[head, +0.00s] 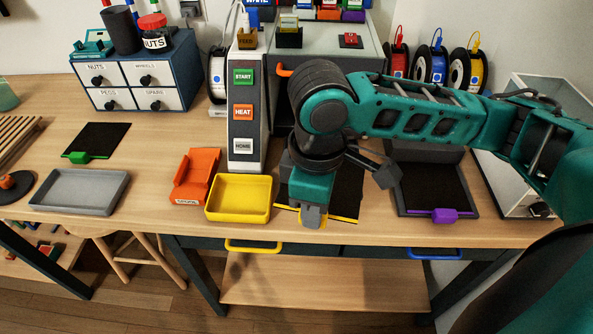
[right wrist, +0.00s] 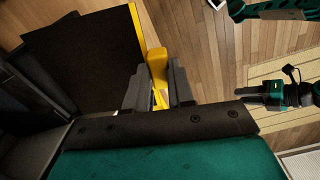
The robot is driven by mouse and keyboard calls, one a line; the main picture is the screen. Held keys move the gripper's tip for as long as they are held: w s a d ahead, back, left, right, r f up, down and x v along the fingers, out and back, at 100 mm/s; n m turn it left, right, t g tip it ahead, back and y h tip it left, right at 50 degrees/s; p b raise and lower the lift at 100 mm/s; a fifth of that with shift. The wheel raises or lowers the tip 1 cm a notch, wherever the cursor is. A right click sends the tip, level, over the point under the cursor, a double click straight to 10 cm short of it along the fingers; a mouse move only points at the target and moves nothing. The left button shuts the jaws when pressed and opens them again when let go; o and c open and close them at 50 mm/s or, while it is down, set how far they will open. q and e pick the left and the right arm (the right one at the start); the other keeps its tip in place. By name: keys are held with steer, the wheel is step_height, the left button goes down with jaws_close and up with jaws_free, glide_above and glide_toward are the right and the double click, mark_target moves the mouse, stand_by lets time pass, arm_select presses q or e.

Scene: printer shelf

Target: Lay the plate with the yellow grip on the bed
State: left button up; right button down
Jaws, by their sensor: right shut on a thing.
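The plate (head: 347,194) is dark and square, with a yellow front edge. My right gripper (head: 313,220) is shut on its yellow grip at the table's front, before the printer. In the right wrist view the yellow grip (right wrist: 157,66) sits between the two fingers, and the plate (right wrist: 85,50) extends to the upper left. The printer (head: 246,110) has START, HEAT and HOME buttons; my right arm hides much of its opening, and I cannot make out the bed. My left gripper is out of the head view; a dark gripper (right wrist: 280,94) in the right wrist view seems to be it.
A yellow tray (head: 240,198) and an orange holder (head: 195,177) stand left of the plate. A purple-grip plate (head: 432,190) lies to the right, a green-grip plate (head: 97,140) to the left. A grey tray (head: 78,190) is at the front left.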

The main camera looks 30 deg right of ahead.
steer(key=shift+s+d+n, duration=0.1)
steer(key=shift+s+n, duration=1.1)
steer(key=shift+s, duration=0.05)
steer(key=shift+w+d, duration=0.1)
steer(key=shift+w+d+f, duration=0.2)
steer(key=shift+w+d, duration=0.65)
steer(key=shift+w, duration=0.55)
steer(key=shift+w+d+f, duration=0.25)
steer(key=shift+w+d, duration=0.6)
steer(key=shift+w, duration=0.6)
steer(key=shift+w+d+f, duration=0.2)
steer(key=shift+w+d, duration=0.65)
steer(key=shift+w, duration=0.55)
steer(key=shift+s+f, duration=0.1)
steer(key=shift+f, duration=0.5)
steer(key=shift+f, duration=0.4)
steer(key=c, duration=0.9)
jaws_free()
